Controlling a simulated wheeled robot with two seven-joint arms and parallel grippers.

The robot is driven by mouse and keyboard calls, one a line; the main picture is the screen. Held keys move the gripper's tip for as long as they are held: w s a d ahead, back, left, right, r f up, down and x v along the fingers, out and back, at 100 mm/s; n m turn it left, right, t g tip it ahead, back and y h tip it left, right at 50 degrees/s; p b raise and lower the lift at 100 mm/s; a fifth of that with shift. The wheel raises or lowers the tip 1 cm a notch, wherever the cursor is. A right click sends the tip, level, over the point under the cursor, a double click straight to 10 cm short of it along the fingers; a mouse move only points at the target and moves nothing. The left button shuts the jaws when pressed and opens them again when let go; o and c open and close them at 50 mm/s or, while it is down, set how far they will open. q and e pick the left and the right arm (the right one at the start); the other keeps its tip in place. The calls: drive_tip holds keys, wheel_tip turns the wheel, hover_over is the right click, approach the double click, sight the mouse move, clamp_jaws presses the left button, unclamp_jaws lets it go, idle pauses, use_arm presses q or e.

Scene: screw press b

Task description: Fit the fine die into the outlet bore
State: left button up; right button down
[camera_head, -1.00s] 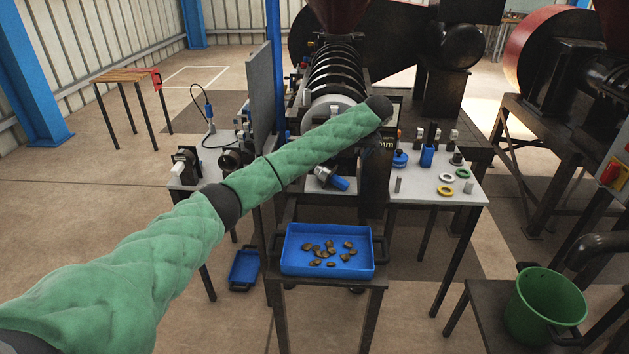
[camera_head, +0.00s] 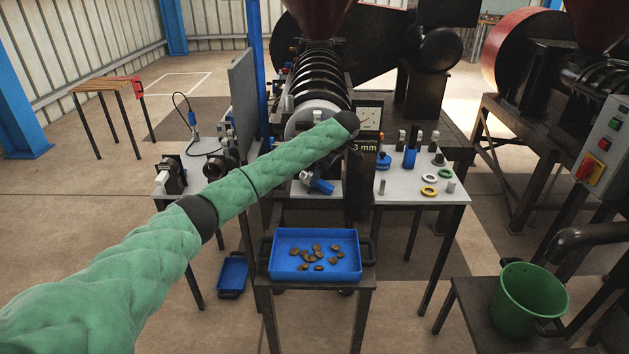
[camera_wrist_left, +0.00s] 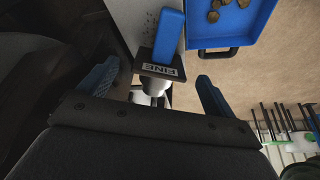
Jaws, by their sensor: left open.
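The fine die has a blue handle, a dark plate lettered FINE and a metal cylinder. In the left wrist view the die (camera_wrist_left: 168,40) lies ahead of my open left gripper (camera_wrist_left: 155,90), its metal end between the two blue fingers, with no clear contact. In the head view the die (camera_head: 320,185) rests on a grey surface below the press, tilted. My green-sleeved left arm reaches over it, and its gripper is mostly hidden behind the arm. The round grey press end (camera_head: 305,118) is partly covered by my arm; I cannot make out the outlet bore. My right gripper is not in view.
A blue tray (camera_head: 268,262) with several brown pieces stands on a small table in front. The side table (camera_head: 400,189) at right holds rings, small cylinders and a blue block. A green bucket (camera_head: 530,300) stands front right. A dark panel marked 3 mm (camera_head: 364,147) stands beside my wrist.

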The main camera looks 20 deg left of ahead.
use_arm(q)
drive_tip(key=shift+p+x, duration=0.8)
drive_tip(key=shift+x, duration=1.75)
drive_tip(key=c, duration=1.6)
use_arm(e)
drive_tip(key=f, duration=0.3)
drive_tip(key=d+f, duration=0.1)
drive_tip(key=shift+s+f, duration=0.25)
use_arm(q)
drive_tip(key=shift+o, duration=0.2)
drive_tip(key=shift+r, duration=0.2)
